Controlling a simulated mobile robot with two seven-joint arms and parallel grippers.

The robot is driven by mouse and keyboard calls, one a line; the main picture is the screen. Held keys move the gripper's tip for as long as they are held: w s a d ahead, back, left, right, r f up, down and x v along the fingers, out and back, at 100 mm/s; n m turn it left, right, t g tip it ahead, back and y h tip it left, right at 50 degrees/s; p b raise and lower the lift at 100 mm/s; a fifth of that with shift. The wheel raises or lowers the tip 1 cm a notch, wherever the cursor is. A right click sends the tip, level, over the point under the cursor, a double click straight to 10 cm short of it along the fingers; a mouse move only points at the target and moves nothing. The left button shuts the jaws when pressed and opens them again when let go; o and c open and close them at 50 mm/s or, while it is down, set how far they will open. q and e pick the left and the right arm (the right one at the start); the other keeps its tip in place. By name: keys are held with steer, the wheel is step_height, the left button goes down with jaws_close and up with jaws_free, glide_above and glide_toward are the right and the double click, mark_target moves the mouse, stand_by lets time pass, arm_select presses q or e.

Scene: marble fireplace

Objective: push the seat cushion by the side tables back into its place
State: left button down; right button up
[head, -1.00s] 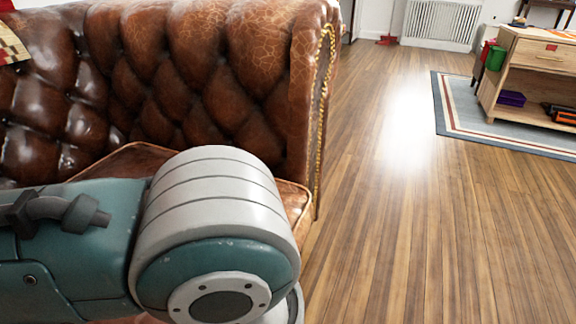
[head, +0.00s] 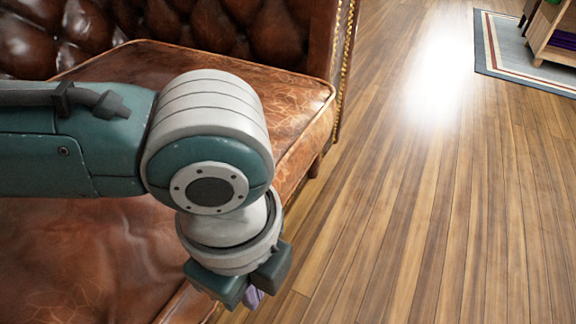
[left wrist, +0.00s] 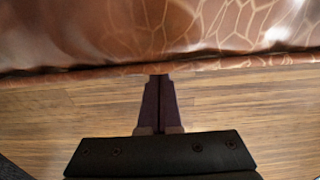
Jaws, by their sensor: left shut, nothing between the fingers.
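The seat cushion (head: 290,95) is brown cracked leather with a piped edge, on the tufted sofa. Its corner reaches toward the sofa's arm (head: 328,30) at the right. My left arm hides its middle. It also fills the top of the left wrist view (left wrist: 150,35), with its piping running across. My left gripper (head: 256,298) points down just off the cushion's front edge, above the floor. In the left wrist view its dark fingers (left wrist: 158,85) are together and empty, with tips at the piping; I cannot tell whether they touch it. My right gripper is not in view.
The wooden floor (head: 430,220) to the right of the sofa is clear. A rug (head: 510,60) and a wooden shelf unit (head: 553,45) are at the top right. The tufted backrest (head: 230,20) stands behind the cushion.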

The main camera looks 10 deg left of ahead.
mark_target(188, 253)
arm_select(q)
steer(key=shift+w+a+r, duration=0.1)
steer(key=shift+w+a, duration=0.2)
steer(key=shift+a, duration=0.4)
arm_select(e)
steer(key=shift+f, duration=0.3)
arm_select(q)
steer(key=a+p, duration=0.1)
steer(key=a, duration=0.1)
steer(key=w+a+p, duration=0.1)
steer(key=a, duration=0.1)
steer(key=shift+w+p, duration=0.1)
steer(key=shift+p, duration=0.2)
steer(key=a, duration=0.1)
steer(key=w+a, duration=0.1)
steer(key=a, duration=0.1)
steer(key=shift+w+a, duration=0.2)
steer(key=shift+a, duration=0.05)
steer(key=shift+d, duration=0.2)
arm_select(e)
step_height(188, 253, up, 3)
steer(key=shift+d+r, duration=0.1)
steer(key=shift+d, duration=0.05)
